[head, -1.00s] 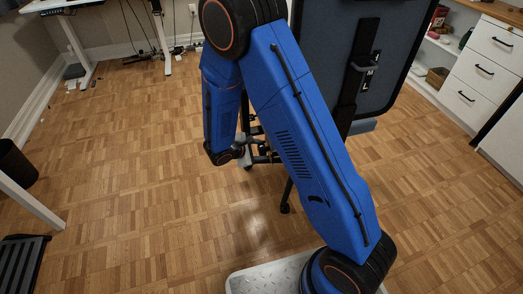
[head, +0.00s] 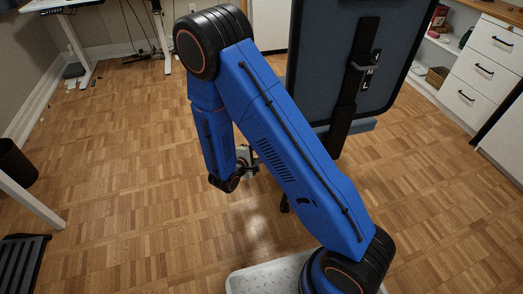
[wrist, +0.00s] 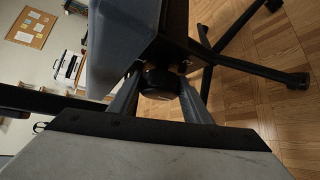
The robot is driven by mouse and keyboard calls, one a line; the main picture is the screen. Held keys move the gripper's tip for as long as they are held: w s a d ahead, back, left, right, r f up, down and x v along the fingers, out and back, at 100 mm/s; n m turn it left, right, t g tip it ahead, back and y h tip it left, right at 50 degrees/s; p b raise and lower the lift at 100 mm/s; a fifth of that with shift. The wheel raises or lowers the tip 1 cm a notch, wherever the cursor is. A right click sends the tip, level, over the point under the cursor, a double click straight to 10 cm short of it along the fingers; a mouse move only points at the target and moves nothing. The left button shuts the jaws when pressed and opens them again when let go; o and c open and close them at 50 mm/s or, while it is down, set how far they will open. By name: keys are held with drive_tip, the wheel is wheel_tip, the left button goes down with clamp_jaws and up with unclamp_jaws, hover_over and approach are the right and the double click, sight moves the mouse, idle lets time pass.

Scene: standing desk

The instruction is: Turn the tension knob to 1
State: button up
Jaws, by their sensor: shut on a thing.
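The tension knob (wrist: 160,82) is a dark round knob under the office chair's seat, in the middle of the wrist view. My gripper (wrist: 160,92) has one grey finger on each side of it and is shut on it. The knob's markings cannot be read, so its setting cannot be told. The office chair (head: 318,90) shows its dark back to the head camera. There, my blue arm hides the knob and most of the seat, and only a small part of my gripper (head: 246,160) shows.
The chair's dark base legs (wrist: 250,67) spread over the parquet at the right of the wrist view. White drawers (head: 482,70) stand at the right, and a standing desk (head: 70,8) at the back left.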

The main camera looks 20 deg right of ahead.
idle(0.4)
drive_tip(key=o, duration=1.1)
drive_tip(key=shift+c, duration=0.2)
drive_tip(key=shift+r, duration=0.1)
